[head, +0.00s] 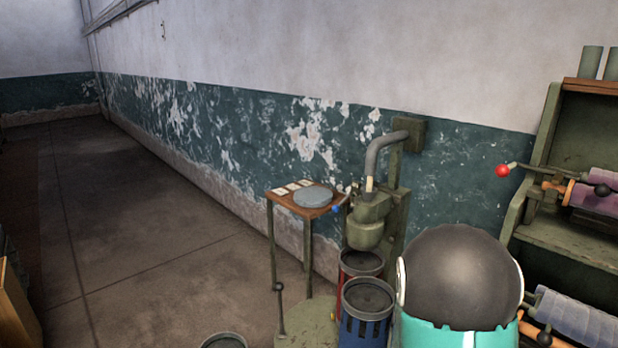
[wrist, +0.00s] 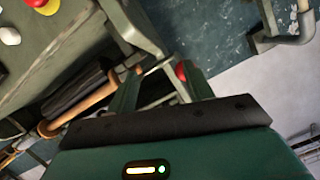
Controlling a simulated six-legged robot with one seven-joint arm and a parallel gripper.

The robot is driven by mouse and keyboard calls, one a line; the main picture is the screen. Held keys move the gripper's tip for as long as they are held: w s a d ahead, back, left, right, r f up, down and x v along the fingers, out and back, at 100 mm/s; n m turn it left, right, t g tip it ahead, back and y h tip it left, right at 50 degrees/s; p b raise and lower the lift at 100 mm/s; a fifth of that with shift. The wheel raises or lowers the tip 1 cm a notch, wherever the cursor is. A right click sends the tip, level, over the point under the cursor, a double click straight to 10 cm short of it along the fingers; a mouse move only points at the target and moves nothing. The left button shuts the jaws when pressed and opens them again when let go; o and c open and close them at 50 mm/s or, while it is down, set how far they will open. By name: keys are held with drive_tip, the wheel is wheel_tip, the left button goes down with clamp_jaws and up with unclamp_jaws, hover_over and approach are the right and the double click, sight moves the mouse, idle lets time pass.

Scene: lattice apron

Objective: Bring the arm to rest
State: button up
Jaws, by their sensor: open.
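My gripper (wrist: 158,72) shows in the wrist view, with two green fingers standing apart beyond a dark crossbar. It is open, and I see nothing held between the fingers. A small red shape (wrist: 181,72) shows beside the right finger; I cannot tell whether it touches. In the head view, my arm's large dark dome and teal casing (head: 458,285) fill the lower right. My fingers are not visible there.
A green rack (head: 535,215) with rollers and a red-knobbed lever (head: 502,171) stands at the right. A green stand with a curved pipe (head: 385,150), blue bin (head: 367,305) and small wooden table (head: 303,205) are near the wall.

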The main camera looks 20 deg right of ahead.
drive_tip(key=w+a+r+n+t+y, duration=0.15)
drive_tip(key=a+r+n+y, duration=0.3)
drive_tip(key=a, duration=0.55)
drive_tip(key=w+a+r+n+t+y, duration=0.15)
drive_tip(key=a+r+n+y, duration=0.35)
drive_tip(key=a, duration=0.6)
drive_tip(key=s+a+r+n+g+y, duration=0.1)
drive_tip(key=s+a+r+n+g, duration=0.1)
drive_tip(key=s, duration=0.6)
drive_tip(key=s+a+r+n+g+y, duration=0.2)
drive_tip(key=s+a+r+n+g, duration=0.1)
drive_tip(key=s+a+r, duration=0.3)
drive_tip(key=s+a+n, duration=0.1)
drive_tip(key=s+a, duration=0.1)
drive_tip(key=s, duration=0.1)
drive_tip(key=shift+s, duration=0.2)
drive_tip(key=shift+c, duration=0.4)
drive_tip(key=shift+c, duration=1.2)
drive_tip(key=shift+d, duration=0.15)
